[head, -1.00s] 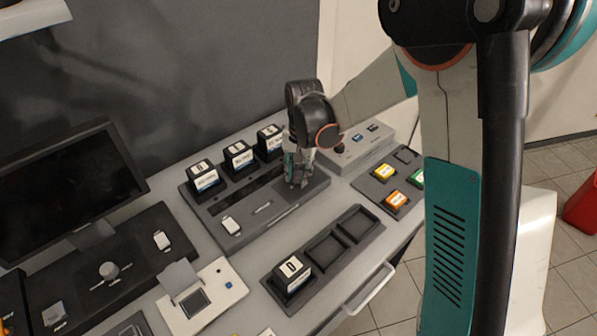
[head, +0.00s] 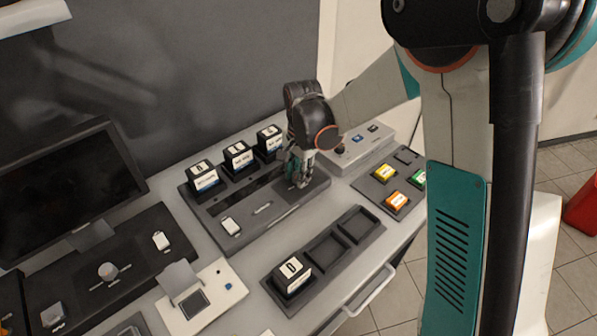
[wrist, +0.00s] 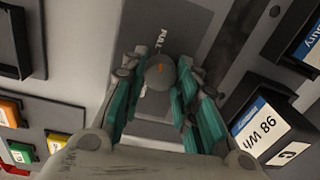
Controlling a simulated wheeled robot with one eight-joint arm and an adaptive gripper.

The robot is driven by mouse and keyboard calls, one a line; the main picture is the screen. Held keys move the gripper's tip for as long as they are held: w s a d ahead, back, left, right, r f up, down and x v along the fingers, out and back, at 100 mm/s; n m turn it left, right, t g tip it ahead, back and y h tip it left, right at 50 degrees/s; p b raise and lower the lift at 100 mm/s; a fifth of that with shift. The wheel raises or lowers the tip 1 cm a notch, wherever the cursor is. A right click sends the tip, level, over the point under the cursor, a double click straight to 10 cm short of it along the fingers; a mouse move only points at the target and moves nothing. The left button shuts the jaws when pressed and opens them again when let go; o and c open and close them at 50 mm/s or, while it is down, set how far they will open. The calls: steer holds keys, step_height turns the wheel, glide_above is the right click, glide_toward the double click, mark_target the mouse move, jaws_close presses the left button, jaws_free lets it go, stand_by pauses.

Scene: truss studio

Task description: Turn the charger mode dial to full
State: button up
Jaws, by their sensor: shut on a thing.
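The charger (head: 215,232) is a dark grey unit at the middle of the desk, with battery blocks along its back. Its mode dial (wrist: 160,72) is a small round grey knob with an orange mark, seen in the wrist view. The label FULL (wrist: 162,38) is printed beside the dial, and the orange mark points roughly toward it. My gripper (head: 298,178) is at the right end of the charger, pointing down. In the wrist view its teal fingers (wrist: 158,85) stand on either side of the dial and are shut on it. In the head view the dial is hidden behind the gripper.
Battery blocks (head: 238,156) stand close to my gripper at the left. A grey box (head: 362,143) with buttons is behind right. A tray of coloured blocks (head: 385,174) lies to the right. A dark tray (head: 328,248) holding one block (head: 292,274) is in front.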

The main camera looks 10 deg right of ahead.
steer(key=o, duration=1.1)
steer(key=r, duration=1.2)
steer(key=shift+s+d, duration=0.2)
steer(key=shift+s, duration=0.05)
